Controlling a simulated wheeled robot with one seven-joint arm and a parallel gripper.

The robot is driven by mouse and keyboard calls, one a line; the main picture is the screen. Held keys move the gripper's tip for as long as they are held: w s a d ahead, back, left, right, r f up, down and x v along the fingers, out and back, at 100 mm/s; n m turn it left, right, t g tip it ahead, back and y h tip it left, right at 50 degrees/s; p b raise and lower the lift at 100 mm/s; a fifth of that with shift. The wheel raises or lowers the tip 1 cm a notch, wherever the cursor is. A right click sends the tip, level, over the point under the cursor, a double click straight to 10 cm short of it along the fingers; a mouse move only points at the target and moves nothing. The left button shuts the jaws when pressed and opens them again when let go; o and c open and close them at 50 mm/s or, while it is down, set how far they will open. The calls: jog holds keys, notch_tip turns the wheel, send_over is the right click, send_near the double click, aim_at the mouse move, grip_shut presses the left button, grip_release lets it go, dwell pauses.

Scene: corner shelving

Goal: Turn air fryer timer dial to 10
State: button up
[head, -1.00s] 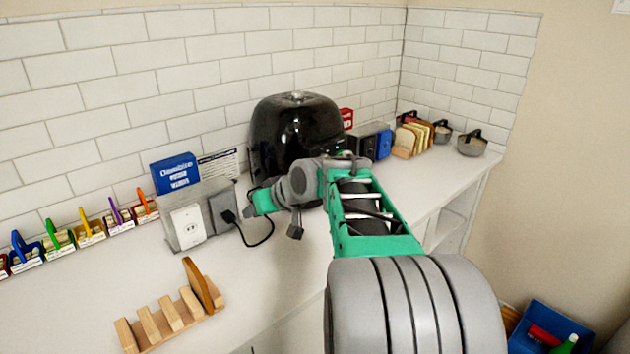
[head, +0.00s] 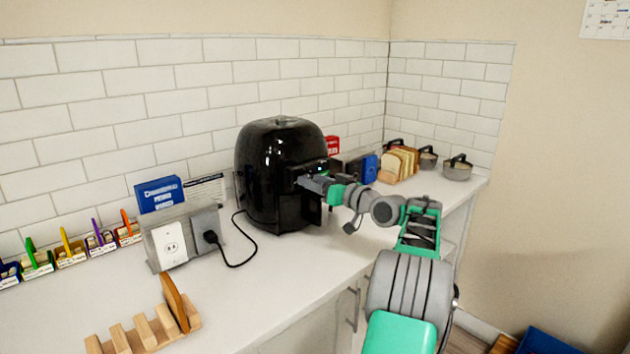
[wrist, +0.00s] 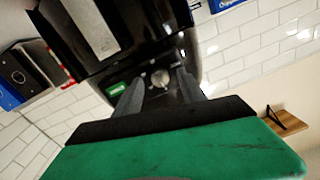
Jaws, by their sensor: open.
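The black air fryer (head: 280,160) stands upright on the counter against the tiled wall. My gripper (head: 304,182) is at its front face, on the right side in the head view. In the wrist view a round silver dial (wrist: 160,78) shows on the air fryer's black front (wrist: 190,50), between the two grey fingers of my open gripper (wrist: 160,80). A small green-lit display (wrist: 117,89) lies just left of the dial. I cannot tell whether the fingers touch the dial. The dial's setting is too small to read, and my gripper hides it in the head view.
A grey stand with a white outlet (head: 172,244) and a black cord (head: 238,264) are left of the air fryer. A wooden rack (head: 150,330) is in front. Bread slices (head: 398,164) and pots (head: 457,168) stand right.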

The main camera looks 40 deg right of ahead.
jog(key=shift+c, duration=0.5)
grip_shut()
jog(key=shift+r, duration=0.1)
